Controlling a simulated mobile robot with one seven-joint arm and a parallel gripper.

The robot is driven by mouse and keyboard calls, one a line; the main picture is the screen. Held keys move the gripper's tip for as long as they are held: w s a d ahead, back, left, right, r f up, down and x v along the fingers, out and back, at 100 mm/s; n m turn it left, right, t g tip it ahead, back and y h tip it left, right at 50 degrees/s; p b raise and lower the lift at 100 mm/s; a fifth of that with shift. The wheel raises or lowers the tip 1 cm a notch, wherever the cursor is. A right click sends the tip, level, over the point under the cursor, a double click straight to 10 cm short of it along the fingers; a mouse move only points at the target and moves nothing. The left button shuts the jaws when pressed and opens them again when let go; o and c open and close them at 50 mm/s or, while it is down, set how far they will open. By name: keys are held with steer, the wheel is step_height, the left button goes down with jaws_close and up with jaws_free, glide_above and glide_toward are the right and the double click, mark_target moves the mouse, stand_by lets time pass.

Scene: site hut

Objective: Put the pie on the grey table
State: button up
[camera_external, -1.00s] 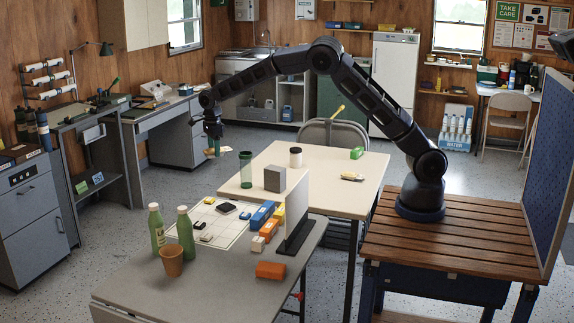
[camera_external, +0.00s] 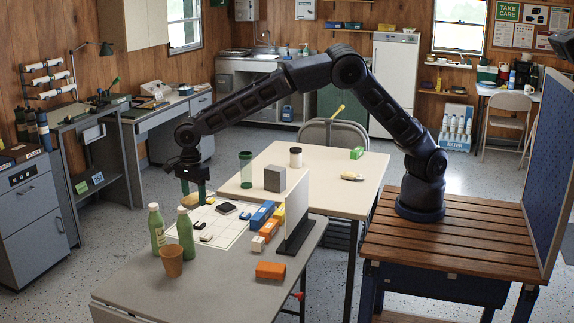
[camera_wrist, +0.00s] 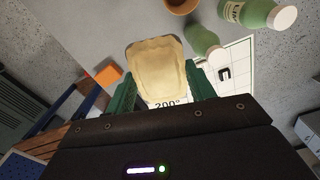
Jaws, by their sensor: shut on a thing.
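The pie (camera_wrist: 158,68) is a pale tan, rectangular pastry. My gripper (camera_wrist: 160,92) is shut on it, with a green finger on each side. In the outside view my gripper (camera_external: 193,192) points down at the far left part of the grey table (camera_external: 205,285), near the white printed sheet. The pie (camera_external: 188,201) shows small and partly hidden between the fingers there. I cannot tell whether its underside touches the table or hangs a little above it.
Two green bottles (camera_external: 157,230) and a terracotta cup (camera_external: 171,261) stand close by. Several small blocks lie on the white sheet (camera_external: 228,236). An orange block (camera_external: 270,270) and an upright white panel (camera_external: 297,213) are on the right. The front of the grey table is clear.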

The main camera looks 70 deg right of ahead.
steer(key=s+a+n, duration=0.3)
steer(key=s+a, duration=1.2)
steer(key=a, duration=0.1)
glide_above(218, 307)
step_height(218, 307, down, 20)
steer(key=shift+w+f, duration=0.1)
steer(key=shift+f, duration=2.4)
steer(key=shift+f, duration=0.15)
steer(key=o, duration=1)
steer(key=shift+o, duration=0.2)
step_height(218, 307, up, 12)
steer(key=shift+r, duration=0.2)
steer(key=shift+d, duration=0.1)
